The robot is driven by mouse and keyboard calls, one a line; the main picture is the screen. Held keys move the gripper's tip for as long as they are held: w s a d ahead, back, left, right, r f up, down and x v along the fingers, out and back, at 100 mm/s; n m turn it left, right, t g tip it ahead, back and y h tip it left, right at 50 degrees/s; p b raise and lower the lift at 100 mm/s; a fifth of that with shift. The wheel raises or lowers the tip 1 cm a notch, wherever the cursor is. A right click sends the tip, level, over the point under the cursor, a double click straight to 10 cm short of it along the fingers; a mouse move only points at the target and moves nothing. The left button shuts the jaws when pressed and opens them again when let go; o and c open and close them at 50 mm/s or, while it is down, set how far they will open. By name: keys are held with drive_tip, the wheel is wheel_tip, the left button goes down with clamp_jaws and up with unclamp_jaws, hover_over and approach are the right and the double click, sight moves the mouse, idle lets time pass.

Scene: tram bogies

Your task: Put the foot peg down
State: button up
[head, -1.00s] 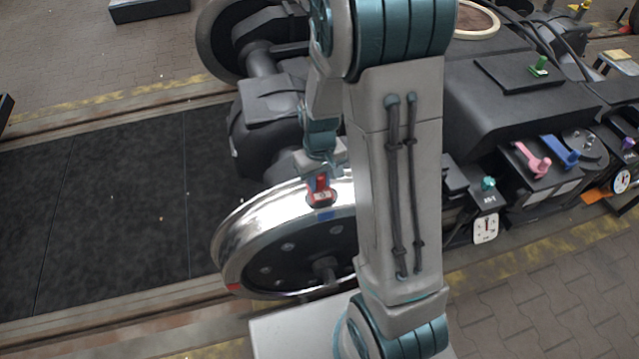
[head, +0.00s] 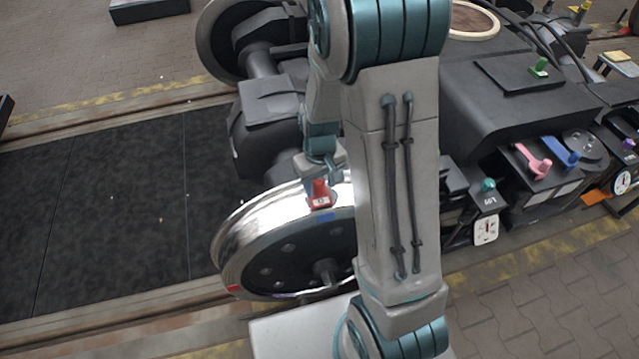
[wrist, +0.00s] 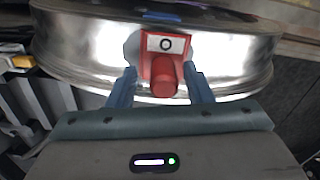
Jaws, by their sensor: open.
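The red foot peg (head: 320,198), with a squarish base and a white label, stands on the shiny rim of the near wheel (head: 240,235). In the wrist view the foot peg (wrist: 163,72) sits against the bright wheel tread (wrist: 85,45), with its round stub toward me. My gripper (wrist: 160,74) is open. Its two blue fingers are on either side of the stub, with gaps visible, and it holds nothing. In the head view my gripper (head: 327,172) is just above and behind the peg, partly hidden by my arm.
The dark floor panels (head: 110,210) at left are clear.

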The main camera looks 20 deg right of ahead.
sight(320, 181)
wheel_tip(320, 181, up, 11)
drive_tip(key=p, duration=0.2)
drive_tip(key=s+r+m+t, duration=0.2)
drive_tip(key=s+r, duration=0.6)
drive_tip(key=s, duration=0.6)
drive_tip(key=shift+a+r, duration=0.15)
drive_tip(key=shift+r, duration=0.15)
